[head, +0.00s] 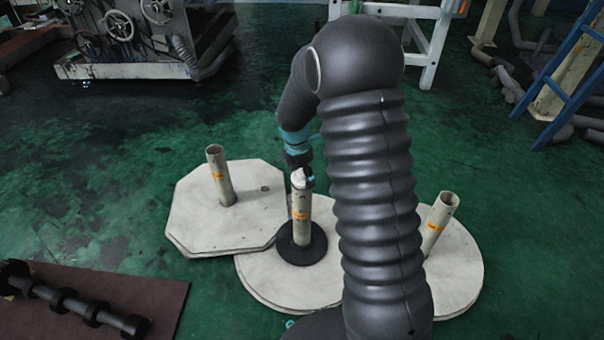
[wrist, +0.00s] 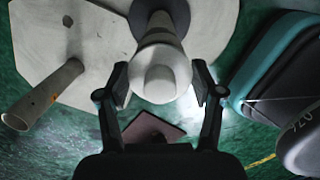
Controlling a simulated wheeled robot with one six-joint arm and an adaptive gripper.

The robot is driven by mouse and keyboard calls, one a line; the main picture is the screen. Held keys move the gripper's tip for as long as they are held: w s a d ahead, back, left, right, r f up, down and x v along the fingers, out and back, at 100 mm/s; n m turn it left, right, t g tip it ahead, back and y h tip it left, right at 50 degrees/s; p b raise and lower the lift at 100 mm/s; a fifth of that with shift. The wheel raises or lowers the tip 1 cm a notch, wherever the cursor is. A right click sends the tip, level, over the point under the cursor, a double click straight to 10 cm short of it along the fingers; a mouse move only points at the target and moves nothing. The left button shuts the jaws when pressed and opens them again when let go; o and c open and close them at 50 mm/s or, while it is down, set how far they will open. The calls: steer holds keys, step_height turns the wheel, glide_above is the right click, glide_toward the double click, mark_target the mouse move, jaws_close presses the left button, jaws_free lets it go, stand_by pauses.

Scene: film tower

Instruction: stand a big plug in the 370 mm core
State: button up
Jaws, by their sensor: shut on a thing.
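A white plug (head: 298,176) with a rounded top is at the mouth of the middle core (head: 301,222), a pale upright tube with an orange label. My gripper (head: 304,182) is shut on the plug from the far side. In the wrist view, the plug (wrist: 160,82) sits between the fingers of my gripper (wrist: 160,77), in line with the core (wrist: 160,28) beyond it. I cannot tell how deep the plug sits in the core. The core stands on a black disc (head: 316,250). Label print is too small to read.
A left core (head: 221,178) on an octagonal pale board (head: 190,215) and a right core (head: 440,220) on a round pale board (head: 465,270) stand close by, both open-topped. A dark mat (head: 170,300) with a black roller shaft (head: 85,308) lies lower left. Machinery stands behind.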

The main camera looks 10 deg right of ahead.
steer(key=shift+f, duration=0.6)
steer(key=o, duration=1.2)
steer(key=r, duration=0.4)
steer(key=a+r, duration=0.1)
steer(key=r, duration=0.7)
steer(key=shift+s+a, duration=0.2)
steer(key=shift+s, duration=0.05)
